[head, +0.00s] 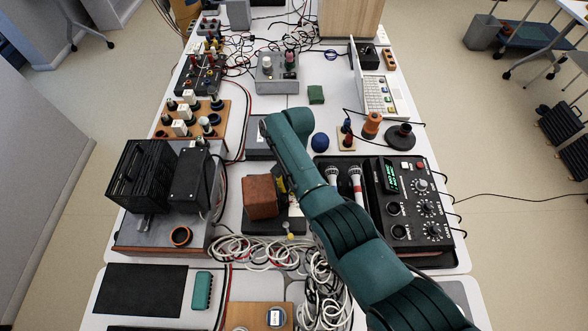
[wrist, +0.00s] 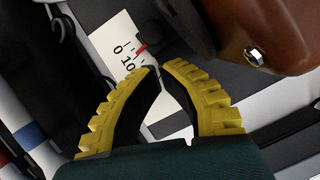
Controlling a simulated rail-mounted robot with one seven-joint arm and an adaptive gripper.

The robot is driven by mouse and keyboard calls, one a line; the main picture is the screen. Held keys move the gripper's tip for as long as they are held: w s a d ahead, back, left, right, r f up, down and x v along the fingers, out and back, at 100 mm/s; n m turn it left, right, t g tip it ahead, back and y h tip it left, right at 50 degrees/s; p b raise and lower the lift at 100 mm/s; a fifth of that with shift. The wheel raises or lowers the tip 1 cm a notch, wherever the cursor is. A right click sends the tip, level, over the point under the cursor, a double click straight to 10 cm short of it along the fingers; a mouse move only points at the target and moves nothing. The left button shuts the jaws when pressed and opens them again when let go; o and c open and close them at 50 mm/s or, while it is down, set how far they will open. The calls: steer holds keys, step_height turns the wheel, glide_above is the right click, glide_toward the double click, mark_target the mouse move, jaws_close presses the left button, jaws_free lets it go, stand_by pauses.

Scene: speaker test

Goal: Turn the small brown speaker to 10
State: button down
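In the wrist view, a glossy brown body with a metal knob (wrist: 255,57) fills the upper right; this may be the speaker. A white scale (wrist: 118,45) with printed 0 and 10 and a red mark lies at upper left. My gripper (wrist: 161,69) has yellow-toothed fingers whose tips are close together beside the scale and a black part. Nothing is clearly held; whether the tips touch is unclear.
A black mixer (head: 414,212) with two microphones stands right. Coiled cables (head: 262,252) lie in front. A grey unit with black boxes (head: 160,232) stands left. The table is crowded.

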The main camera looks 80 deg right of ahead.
steer(key=d+b, duration=0.1)
steer(key=d+f+b, duration=0.1)
steer(key=b, duration=0.1)
steer(key=shift+d, duration=0.15)
steer(key=p+v, duration=0.1)
steer(key=v, duration=1)
steer(key=shift+a, duration=0.25)
